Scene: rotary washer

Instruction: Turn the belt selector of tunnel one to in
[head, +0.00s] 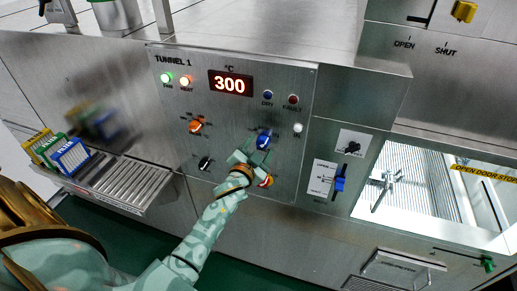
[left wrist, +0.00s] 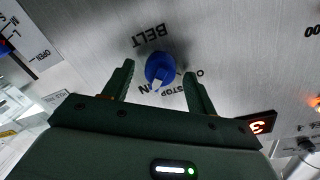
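The belt selector is a blue knob (head: 263,140) on the grey steel tunnel 1 panel (head: 228,155). In the left wrist view the knob (left wrist: 160,67) sits beside the word BELT, with STOP near its pale pointer. The pointer aims down and slightly left there; I cannot tell exactly which mark it meets. My left gripper (head: 252,158) is just below the knob in the head view. In the left wrist view the gripper (left wrist: 158,72) is open, one finger on each side of the knob, with gaps visible. My right gripper is not in view.
An orange knob (head: 195,126), a black knob (head: 204,163) and a partly hidden red-yellow button (head: 266,182) are nearby. The display (head: 230,84) reads 300. A blue-handled lever (head: 340,184) stands right of the panel. A rack (head: 140,183) juts out at left.

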